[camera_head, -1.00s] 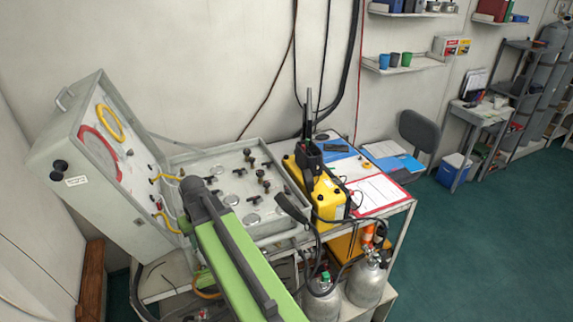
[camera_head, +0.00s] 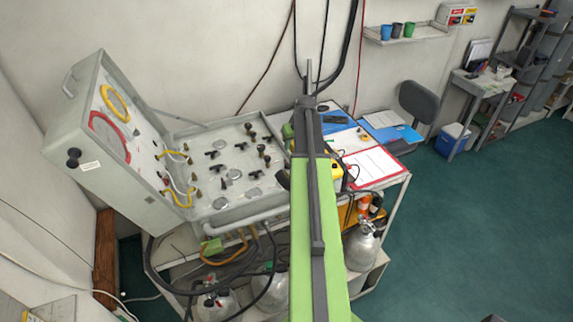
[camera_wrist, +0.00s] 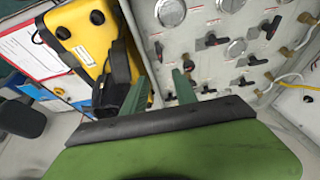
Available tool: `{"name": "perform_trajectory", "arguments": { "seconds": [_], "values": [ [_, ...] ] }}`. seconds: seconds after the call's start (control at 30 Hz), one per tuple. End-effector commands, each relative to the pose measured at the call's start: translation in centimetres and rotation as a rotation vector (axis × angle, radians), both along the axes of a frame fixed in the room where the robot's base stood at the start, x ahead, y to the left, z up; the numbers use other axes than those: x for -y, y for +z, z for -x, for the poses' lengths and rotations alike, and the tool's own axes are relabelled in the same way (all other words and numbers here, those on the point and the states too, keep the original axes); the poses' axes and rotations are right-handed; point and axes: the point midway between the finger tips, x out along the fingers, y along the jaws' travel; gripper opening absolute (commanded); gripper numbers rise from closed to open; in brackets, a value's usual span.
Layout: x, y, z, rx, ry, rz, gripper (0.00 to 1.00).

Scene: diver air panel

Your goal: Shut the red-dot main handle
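The air panel (camera_head: 215,205) is an open grey case with several black handles (camera_head: 241,146) and round gauges on its face. In the wrist view, black handles (camera_wrist: 211,40) sit on the panel face, right of centre, with tiny red marks near some. I cannot make out which handle carries the red dot. My gripper (camera_wrist: 159,92) shows two green fingers standing apart with nothing between them. It is near the panel's edge beside the yellow box. In the head view my arm hides the gripper.
A yellow box (camera_head: 337,172) with a black handset, also in the wrist view (camera_wrist: 88,35), stands right of the panel. A red-edged clipboard (camera_head: 373,168) lies beyond it. The raised case lid (camera_head: 88,160) stands left. Silver cylinders (camera_head: 361,248) and hoses are below.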

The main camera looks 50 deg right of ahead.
Motion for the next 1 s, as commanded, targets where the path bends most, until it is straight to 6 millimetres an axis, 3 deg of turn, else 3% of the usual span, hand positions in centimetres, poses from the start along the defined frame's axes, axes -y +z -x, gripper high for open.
{"name": "perform_trajectory", "arguments": {
  "seconds": [0.03, 0.53, 0.67, 0.93, 1.0],
  "values": [
    [0.2, -2.0, -0.5, 0.0, 0.001, 0.0, 0.34],
    [1.9, -12.2, -4.4, -0.001, -0.001, 0.0, 0.34],
    [2.1, -13.4, -4.9, -0.001, -0.001, 0.0, 0.34],
    [2.1, -13.2, -5.0, -0.001, -0.002, 0.0, 0.34],
    [2.1, -13.2, -5.0, -0.001, -0.002, 0.0, 0.28]
  ]
}}
